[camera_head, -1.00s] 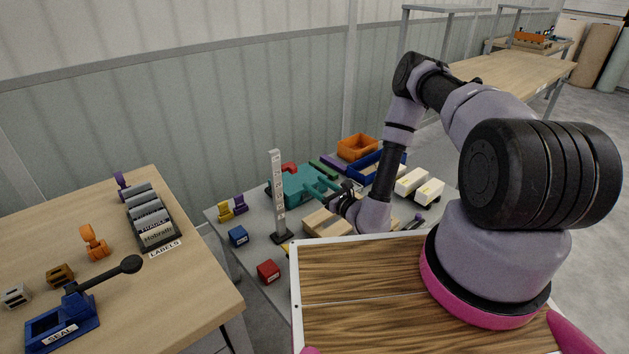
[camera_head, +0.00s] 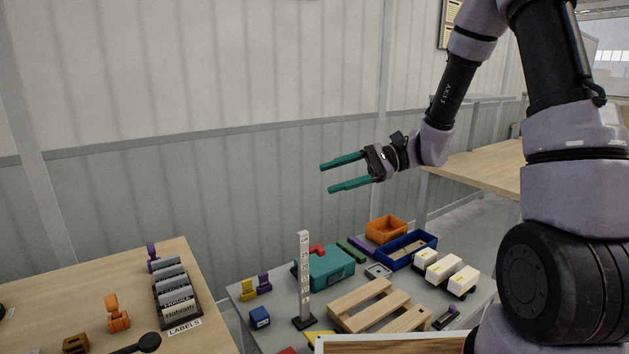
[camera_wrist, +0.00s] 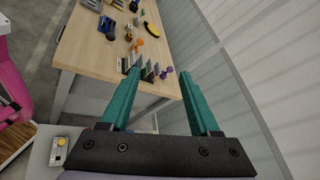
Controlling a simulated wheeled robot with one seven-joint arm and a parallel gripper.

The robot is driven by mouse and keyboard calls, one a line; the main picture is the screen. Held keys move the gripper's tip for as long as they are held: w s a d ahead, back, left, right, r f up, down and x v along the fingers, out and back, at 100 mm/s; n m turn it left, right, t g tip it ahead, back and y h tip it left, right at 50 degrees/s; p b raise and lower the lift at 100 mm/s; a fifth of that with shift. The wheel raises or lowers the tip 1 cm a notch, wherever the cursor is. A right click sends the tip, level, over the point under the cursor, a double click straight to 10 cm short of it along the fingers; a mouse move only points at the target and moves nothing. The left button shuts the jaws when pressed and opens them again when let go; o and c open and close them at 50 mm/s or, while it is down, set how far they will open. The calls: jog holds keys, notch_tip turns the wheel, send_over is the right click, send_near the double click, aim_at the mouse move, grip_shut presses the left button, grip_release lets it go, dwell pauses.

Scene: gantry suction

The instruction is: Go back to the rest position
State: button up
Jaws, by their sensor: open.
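My gripper (camera_head: 341,173) has two teal fingers, spread apart with nothing between them. It is raised in the air above the grey table (camera_head: 271,331), in front of the wall panel, with its fingers pointing left in the head view. In the wrist view my gripper (camera_wrist: 161,80) shows both fingers apart. They point toward the wooden table with the label rack, which lies beyond and below the fingertips. The arm reaches in from the right of the head view.
Below the gripper stand a teal box (camera_head: 332,268), a white marked post (camera_head: 304,275), a wooden pallet (camera_head: 372,305), an orange bin (camera_head: 386,229) and a blue tray (camera_head: 424,256). A label rack (camera_head: 177,294) is on the left wooden table. The air around the gripper is clear.

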jog(key=s+d+r+n+t+h, duration=0.2)
jog(key=s+d+r+t+h, duration=0.2)
jog(key=d, duration=0.6)
jog(key=s+d+r+n+t+h, duration=0.2)
jog(key=s+d+r+t+h, duration=0.3)
jog(key=s+d+r+h, duration=0.3)
notch_tip(320, 180, up, 3)
jog(key=shift+s+d+r+n+t+h, duration=0.1)
jog(key=shift+s+d+n+t+h, duration=0.3)
jog(key=shift+d, duration=0.55)
